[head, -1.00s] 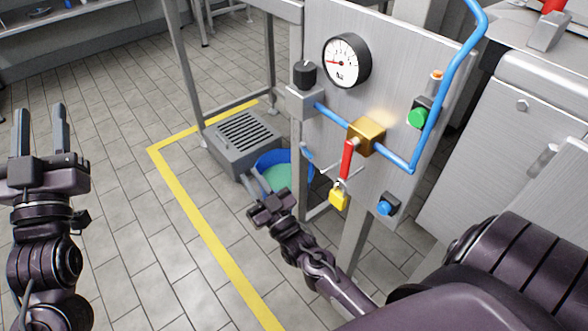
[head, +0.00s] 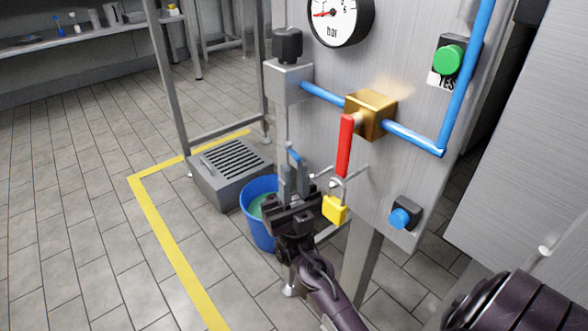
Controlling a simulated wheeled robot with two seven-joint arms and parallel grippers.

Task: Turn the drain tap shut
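A small blue lever handle (head: 294,154), which looks like the drain tap's, stands at the left edge of the steel panel, above the blue bucket (head: 257,221). My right gripper (head: 295,172) is upright at this handle. The handle's top shows between and just above the two fingertips. The fingers hide its lower part and the tap body. A gap seems to show between the fingers, but I cannot tell whether they touch the handle. The bucket holds greenish liquid and is partly hidden by the gripper. My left gripper is out of view.
Close right of the gripper hang a red lever (head: 345,147) on a brass valve (head: 371,114) and a yellow padlock (head: 335,209). A blue button (head: 400,218) and green button (head: 449,60) are on the panel (head: 410,90). A grated floor box (head: 231,172) stands left.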

